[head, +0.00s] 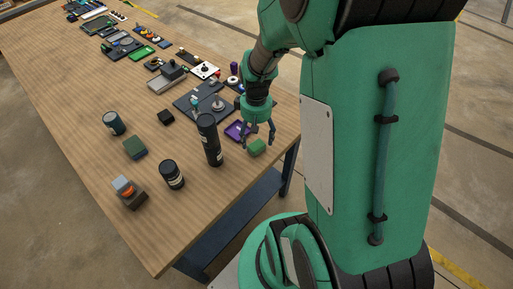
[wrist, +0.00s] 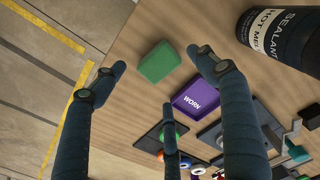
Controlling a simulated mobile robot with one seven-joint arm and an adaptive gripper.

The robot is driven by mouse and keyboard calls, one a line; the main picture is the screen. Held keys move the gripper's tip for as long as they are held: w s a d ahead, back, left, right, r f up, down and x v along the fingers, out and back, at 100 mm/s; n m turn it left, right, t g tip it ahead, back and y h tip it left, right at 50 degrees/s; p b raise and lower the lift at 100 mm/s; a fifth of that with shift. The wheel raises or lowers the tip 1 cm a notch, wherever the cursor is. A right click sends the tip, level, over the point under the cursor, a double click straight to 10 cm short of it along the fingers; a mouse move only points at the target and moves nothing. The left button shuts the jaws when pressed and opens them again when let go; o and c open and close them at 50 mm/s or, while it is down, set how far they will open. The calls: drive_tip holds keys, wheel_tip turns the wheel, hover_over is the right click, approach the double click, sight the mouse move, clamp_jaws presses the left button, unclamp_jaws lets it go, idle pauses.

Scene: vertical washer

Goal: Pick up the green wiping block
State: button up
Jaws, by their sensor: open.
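The green wiping block (head: 257,147) lies on the wooden table near its right edge, just below my gripper (head: 258,138). In the wrist view the bright green block (wrist: 160,61) lies flat between the spread fingertips of my gripper (wrist: 158,72). My gripper has three dark fingers, which are open and hold nothing. One fingertip is left of the block, one is right of it, and the third is lower down. The fingers appear above the block, and I cannot tell any contact.
A purple tray marked WORN (wrist: 201,94) lies close to the block. A tall black sealant tube (head: 209,140) stands left of my gripper. A dark green block (head: 135,148) and black jar (head: 172,174) stand farther left. The wooden table (head: 200,225) has bare room in front.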

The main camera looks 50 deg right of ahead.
sight(257, 145)
drive_tip(key=shift+s+a+f+b, duration=0.1)
drive_tip(key=shift+f+b, duration=0.45)
drive_tip(key=shift+f, duration=0.8)
drive_tip(key=shift+s+f+b, duration=0.1)
drive_tip(key=shift+f+b, duration=0.45)
drive_tip(key=shift+f, duration=0.75)
drive_tip(key=shift+c, duration=0.2)
drive_tip(key=c, duration=1.4)
